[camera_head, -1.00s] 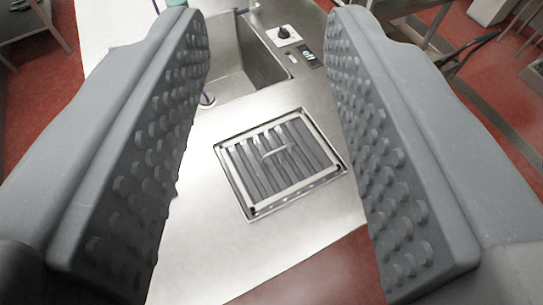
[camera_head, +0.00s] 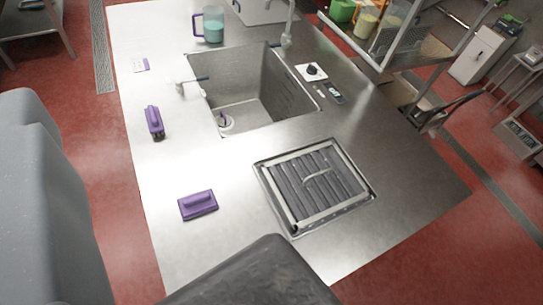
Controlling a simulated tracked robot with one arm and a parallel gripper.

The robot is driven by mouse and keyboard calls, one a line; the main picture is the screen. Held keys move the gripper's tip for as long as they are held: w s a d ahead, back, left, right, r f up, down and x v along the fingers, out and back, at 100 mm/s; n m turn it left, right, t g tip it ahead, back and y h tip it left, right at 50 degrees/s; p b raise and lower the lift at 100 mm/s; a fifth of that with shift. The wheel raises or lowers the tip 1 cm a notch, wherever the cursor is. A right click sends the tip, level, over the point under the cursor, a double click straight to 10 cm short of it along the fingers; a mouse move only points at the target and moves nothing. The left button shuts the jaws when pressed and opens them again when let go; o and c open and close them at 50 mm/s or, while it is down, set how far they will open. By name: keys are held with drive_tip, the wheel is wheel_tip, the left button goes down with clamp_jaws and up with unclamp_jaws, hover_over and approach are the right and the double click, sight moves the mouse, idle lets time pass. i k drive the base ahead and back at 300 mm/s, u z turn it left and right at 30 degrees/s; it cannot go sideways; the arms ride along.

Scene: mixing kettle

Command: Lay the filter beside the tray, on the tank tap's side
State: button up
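The filter (camera_head: 312,174), a square of dark slats with light edge bars and a small middle handle, lies flat in the tray. The tray (camera_head: 293,234) is a square metal frame in the counter, its rim showing around the filter. My gripper (camera_head: 150,185) is open and empty, with one grey finger at the left edge and a dark part at the bottom, both apart from the filter. I cannot tell which is the tank tap.
A sunken sink (camera_head: 250,85) lies behind the tray. A purple block (camera_head: 198,205) and a purple-handled tool (camera_head: 154,122) lie on the left counter. A knob (camera_head: 312,71) and a small display (camera_head: 333,92) are behind the tray. Bare counter lies around the tray.

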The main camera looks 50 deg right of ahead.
sight(402, 154)
drive_tip(key=u, duration=1.65)
drive_tip(key=k, duration=1.45)
drive_tip(key=z, duration=2)
drive_tip(key=i, duration=1)
drive_tip(key=u, duration=0.05)
